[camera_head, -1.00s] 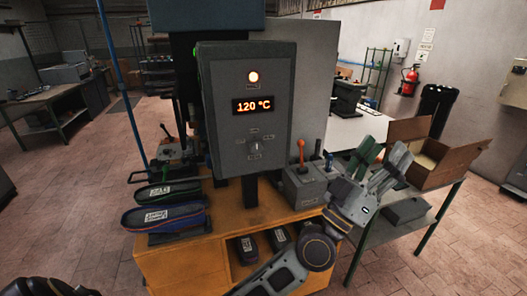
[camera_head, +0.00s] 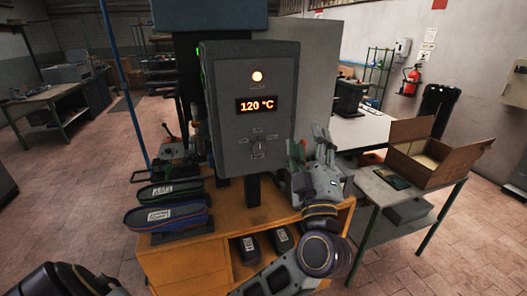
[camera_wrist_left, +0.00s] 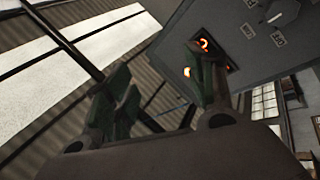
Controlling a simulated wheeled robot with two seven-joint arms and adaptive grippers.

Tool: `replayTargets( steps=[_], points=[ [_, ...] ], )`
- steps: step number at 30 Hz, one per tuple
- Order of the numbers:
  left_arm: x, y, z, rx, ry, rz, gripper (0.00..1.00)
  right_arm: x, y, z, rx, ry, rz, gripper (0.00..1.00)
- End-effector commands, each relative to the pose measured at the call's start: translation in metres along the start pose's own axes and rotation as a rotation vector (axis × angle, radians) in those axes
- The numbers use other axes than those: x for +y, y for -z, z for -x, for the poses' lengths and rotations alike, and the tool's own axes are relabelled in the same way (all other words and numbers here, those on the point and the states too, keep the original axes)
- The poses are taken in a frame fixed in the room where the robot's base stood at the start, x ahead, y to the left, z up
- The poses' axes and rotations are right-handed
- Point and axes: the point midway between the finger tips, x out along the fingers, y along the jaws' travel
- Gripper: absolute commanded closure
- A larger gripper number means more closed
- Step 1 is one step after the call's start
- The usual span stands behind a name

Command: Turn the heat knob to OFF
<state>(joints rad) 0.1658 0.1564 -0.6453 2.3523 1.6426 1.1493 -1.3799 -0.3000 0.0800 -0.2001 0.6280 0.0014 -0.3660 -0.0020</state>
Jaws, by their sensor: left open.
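The heat knob (camera_head: 259,146) is a small grey knob on the lower front of the grey control panel (camera_head: 230,125), with small labels around it. My left gripper (camera_head: 312,147) is open and empty, just right of the panel's lower edge, apart from the knob in the picture. In the left wrist view my open fingers (camera_wrist_left: 160,88) point upward with nothing between them; the panel (camera_wrist_left: 255,55) is tilted at upper right, with the knob (camera_wrist_left: 283,10) near the top edge. My right gripper does not show.
The orange bench (camera_head: 185,262) carries shoes in dark forms (camera_head: 172,217) at left. The lever box is mostly hidden behind my left gripper. A side table (camera_head: 410,200) with an open cardboard box (camera_head: 440,155) stands at right. The space before the panel is clear.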

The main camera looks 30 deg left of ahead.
Motion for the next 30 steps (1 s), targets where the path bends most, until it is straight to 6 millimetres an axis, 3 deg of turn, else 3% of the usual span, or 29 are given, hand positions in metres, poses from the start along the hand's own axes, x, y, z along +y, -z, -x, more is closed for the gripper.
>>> replayTargets(
  steps=[15,20,30],
  points=[
    [-0.1,-0.01,0.025,-0.168,0.45,-0.465,0.44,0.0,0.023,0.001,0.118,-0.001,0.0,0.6],
    [-0.114,-0.007,0.032,-0.214,0.513,-0.613,0.44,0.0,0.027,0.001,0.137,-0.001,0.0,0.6],
    [-0.115,-0.007,0.033,-0.245,0.505,-0.729,0.44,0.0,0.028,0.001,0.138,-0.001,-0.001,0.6]
  ],
)
